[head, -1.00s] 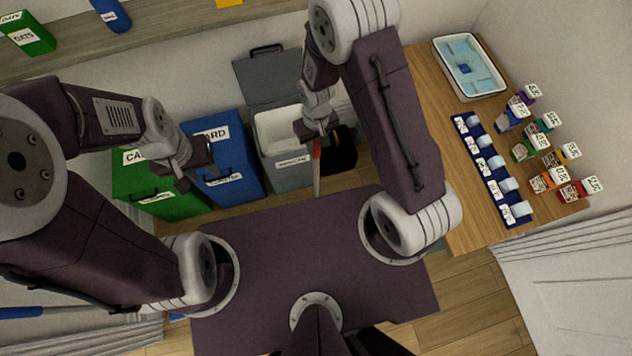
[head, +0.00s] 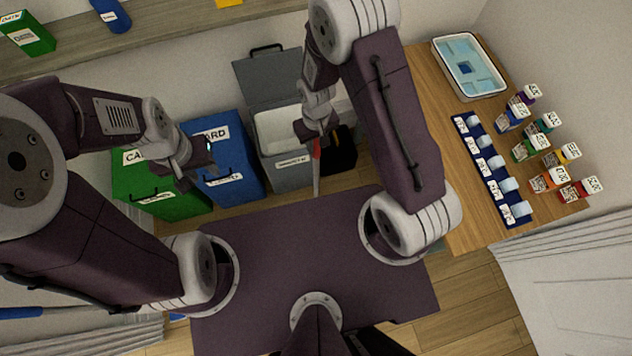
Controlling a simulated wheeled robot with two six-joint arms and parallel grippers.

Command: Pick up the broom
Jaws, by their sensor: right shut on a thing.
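A pole with a blue end (head: 22,312) and a grey shaft lies at the lower left, partly behind my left arm. It may be the broom, but its head is hidden. My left gripper (head: 198,178) is in front of the green and blue bins, its fingers apart and nothing seen between them. It is well above and right of the pole in the picture. My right gripper (head: 316,140) is shut on a thin red and grey object (head: 316,172) that points down in front of the grey bin. I cannot tell what that object is.
A green bin (head: 160,204), a blue bin (head: 232,175) and an open grey bin (head: 290,178) stand along the wall. A wooden table (head: 425,90) at right holds a water tray (head: 489,92), a blue rack (head: 477,160) and several labelled coloured blocks. A shelf (head: 180,28) runs above.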

